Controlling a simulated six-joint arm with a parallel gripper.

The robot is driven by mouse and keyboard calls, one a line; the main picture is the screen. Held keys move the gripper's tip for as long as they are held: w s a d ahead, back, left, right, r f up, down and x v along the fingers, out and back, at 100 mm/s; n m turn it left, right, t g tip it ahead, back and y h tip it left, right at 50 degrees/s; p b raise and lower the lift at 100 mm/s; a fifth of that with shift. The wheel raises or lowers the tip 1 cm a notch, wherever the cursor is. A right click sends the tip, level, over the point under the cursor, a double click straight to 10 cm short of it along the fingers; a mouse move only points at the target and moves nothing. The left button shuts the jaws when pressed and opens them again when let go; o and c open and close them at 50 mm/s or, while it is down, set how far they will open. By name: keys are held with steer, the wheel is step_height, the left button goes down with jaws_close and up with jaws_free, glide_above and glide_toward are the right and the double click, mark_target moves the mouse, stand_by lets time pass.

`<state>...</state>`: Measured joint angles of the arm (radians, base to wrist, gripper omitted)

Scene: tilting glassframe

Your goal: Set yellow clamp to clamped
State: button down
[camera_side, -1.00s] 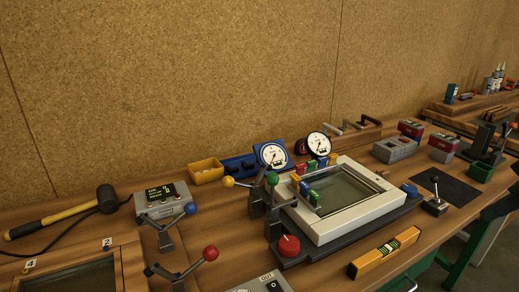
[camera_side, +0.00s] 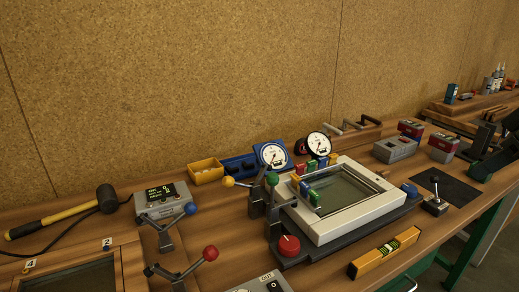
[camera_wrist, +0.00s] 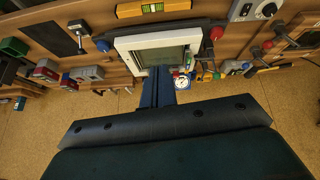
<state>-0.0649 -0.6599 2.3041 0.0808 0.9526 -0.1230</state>
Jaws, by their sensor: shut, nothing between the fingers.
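The yellow clamp shows in the side view as a lever with a yellow ball knob (camera_side: 228,182). Its arm lies nearly level, pointing left, away from the white glass frame (camera_side: 322,232). A green-knobbed clamp (camera_side: 272,179) stands just right of it with its lever upright. The white frame also shows in the wrist view (camera_wrist: 125,44). My gripper (camera_wrist: 160,70) is shut and empty in the wrist view, pointing toward the frame. It is well away from the yellow clamp, which I cannot pick out clearly in the wrist view.
Blue-knobbed (camera_side: 191,209) and red-knobbed (camera_side: 210,253) levers stand left of the frame. A red button (camera_side: 289,245) is at its front corner. A yellow level (camera_side: 385,252) lies in front. Two gauges (camera_side: 272,155) (camera_side: 318,144) stand behind. A hammer (camera_side: 75,210) lies far left.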

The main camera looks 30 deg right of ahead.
steer(key=w+a+r+n+t+h, duration=0.1)
steer(key=w+a+n+t, duration=0.3)
steer(key=w, duration=0.8)
steer(key=w+a+n+t+h, duration=0.15)
steer(key=w+a+n, duration=0.25)
steer(key=w+n, duration=0.5)
steer(key=w+a+f+n+t+y, duration=0.1)
steer(key=w+a+n+t, duration=0.25)
steer(key=a+n, duration=0.55)
steer(key=w+a+f+n+t+y, duration=0.1)
steer(key=w+a+n+t, duration=0.3)
steer(key=a, duration=0.9)
step_height(320, 180, down, 22)
steer(key=shift+w+d+r+g, duration=0.2)
steer(key=shift+w+r+g, duration=0.05)
steer(key=shift+g, duration=0.15)
steer(key=shift+w, duration=0.1)
steer(key=w, duration=0.9)
steer(key=shift+w+d+r, duration=0.2)
steer(key=shift+w, duration=0.2)
